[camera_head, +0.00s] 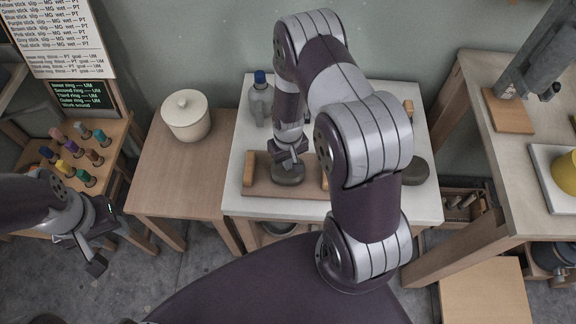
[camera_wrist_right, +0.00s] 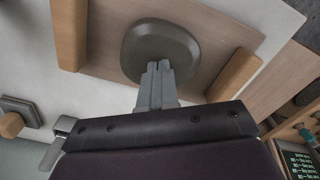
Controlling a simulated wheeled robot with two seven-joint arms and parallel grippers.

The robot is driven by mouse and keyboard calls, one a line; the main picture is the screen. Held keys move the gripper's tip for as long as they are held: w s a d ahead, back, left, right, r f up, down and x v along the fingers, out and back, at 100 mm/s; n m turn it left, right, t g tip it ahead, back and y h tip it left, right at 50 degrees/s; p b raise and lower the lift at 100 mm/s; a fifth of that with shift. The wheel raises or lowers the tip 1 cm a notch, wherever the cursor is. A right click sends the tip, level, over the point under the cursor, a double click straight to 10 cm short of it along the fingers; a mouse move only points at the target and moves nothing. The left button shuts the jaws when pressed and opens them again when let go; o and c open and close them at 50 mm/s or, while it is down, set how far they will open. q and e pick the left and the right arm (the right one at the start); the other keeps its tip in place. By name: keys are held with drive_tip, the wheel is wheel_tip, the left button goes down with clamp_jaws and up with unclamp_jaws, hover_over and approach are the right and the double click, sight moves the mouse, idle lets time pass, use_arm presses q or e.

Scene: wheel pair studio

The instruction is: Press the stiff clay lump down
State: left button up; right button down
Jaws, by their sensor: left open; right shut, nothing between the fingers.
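The clay lump (camera_head: 289,175) is a dark grey, rounded, low mass on a wooden board (camera_head: 262,188) on the white-topped table. In the right wrist view the lump (camera_wrist_right: 158,45) has a flattish top. My right gripper (camera_head: 287,150) is shut and empty, pointing down at the lump. Its closed fingertips (camera_wrist_right: 158,68) overlap the lump's near edge in the wrist view; I cannot tell whether they touch it. My left gripper (camera_head: 88,250) is open and empty at the far left, away from the table.
Wooden blocks (camera_head: 249,168) stand at the board's ends. A grey bottle with a blue cap (camera_head: 260,100) stands behind. A dark round object (camera_head: 413,171) is at the table's right. A lidded cream pot (camera_head: 187,116) stands on the wooden table to the left.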

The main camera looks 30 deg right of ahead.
drive_tip(key=shift+f, duration=0.4)
drive_tip(key=shift+r, duration=0.1)
idle(0.5)
drive_tip(key=shift+r+p, duration=1.25)
drive_tip(key=shift+r, duration=0.15)
wheel_tip(320, 180, up, 6)
drive_tip(key=p, duration=0.5)
